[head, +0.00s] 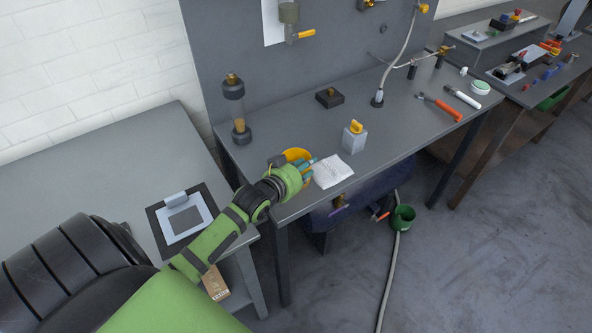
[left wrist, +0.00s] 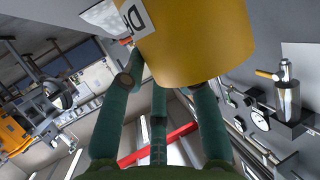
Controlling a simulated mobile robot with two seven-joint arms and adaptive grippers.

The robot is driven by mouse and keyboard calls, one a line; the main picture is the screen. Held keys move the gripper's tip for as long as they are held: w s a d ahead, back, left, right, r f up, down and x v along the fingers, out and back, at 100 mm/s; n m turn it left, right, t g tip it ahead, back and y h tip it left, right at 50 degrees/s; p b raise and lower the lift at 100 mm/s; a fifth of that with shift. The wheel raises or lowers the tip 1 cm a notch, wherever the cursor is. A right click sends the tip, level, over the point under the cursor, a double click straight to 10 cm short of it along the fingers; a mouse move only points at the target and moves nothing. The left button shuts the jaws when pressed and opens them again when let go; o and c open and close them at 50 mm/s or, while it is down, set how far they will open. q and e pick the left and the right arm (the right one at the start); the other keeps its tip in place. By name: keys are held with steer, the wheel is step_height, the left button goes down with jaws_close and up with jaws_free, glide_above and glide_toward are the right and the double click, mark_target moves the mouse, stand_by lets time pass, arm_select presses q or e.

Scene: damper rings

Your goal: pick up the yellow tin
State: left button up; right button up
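The yellow tin (head: 296,154) stands near the front left of the grey workbench, partly hidden behind my left gripper. In the left wrist view the tin (left wrist: 200,40) fills the top, with part of a white label with dark letters showing. My left gripper (head: 305,166) is right at the tin. Its teal fingers (left wrist: 160,95) are spread and reach up to the tin's lower edge in the left wrist view. The tin hides some of the fingertips, so contact is not clear. My right gripper is not in view.
A white cloth or paper (head: 332,171) lies just right of the gripper. Orange-handled tool (head: 440,107) lies further right.

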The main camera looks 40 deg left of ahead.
arm_select(q)
jaws_close()
